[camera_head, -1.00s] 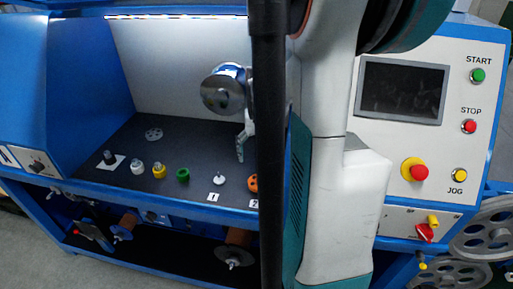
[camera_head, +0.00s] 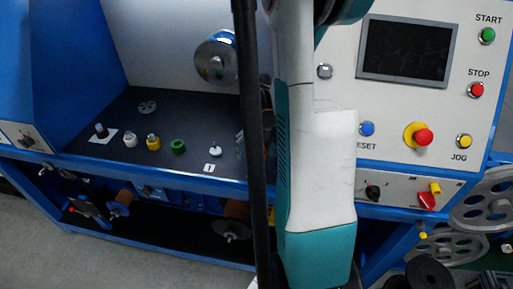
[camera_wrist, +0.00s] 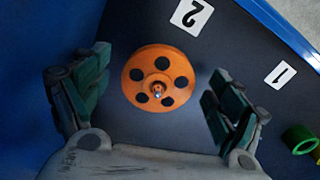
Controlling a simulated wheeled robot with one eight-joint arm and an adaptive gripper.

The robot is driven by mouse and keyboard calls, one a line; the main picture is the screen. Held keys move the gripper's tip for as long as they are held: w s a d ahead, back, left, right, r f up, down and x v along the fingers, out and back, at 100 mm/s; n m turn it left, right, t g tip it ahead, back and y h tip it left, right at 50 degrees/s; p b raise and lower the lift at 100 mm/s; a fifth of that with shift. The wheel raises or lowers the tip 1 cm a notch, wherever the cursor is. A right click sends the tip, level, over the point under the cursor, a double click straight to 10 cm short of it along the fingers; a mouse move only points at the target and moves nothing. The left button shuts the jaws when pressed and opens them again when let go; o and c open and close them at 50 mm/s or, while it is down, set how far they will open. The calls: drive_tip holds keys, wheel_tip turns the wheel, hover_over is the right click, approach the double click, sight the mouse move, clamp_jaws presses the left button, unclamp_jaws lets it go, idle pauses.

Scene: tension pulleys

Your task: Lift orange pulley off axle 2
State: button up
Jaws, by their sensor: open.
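The orange pulley (camera_wrist: 150,66), a round disc with several dark holes, shows in the wrist view on the dark deck beside the label 2 (camera_wrist: 192,15). A small metal axle tip shows at its centre. My gripper (camera_wrist: 153,100) is open, with one finger to the left of the pulley and one to the right. Neither finger appears to touch it.
A bare white axle (camera_head: 215,150) stands at label 1 (camera_head: 212,168). A green ring (camera_head: 178,146), a yellow part (camera_head: 153,142) and a white part (camera_head: 130,140) stand to its left. A blue front edge (camera_wrist: 285,32) borders the deck. The control panel (camera_head: 405,90) is at the right.

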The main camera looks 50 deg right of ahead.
drive_tip(key=c, duration=1.3)
drive_tip(key=shift+o, duration=0.2)
drive_tip(key=shift+r+p, duration=1.2)
drive_tip(key=shift+r, duration=0.7)
drive_tip(key=shift+r+p, duration=0.75)
drive_tip(key=shift+r, duration=0.3)
wheel_tip(320, 180, up, 4)
drive_tip(key=p, duration=0.2)
drive_tip(key=shift+p, duration=0.3)
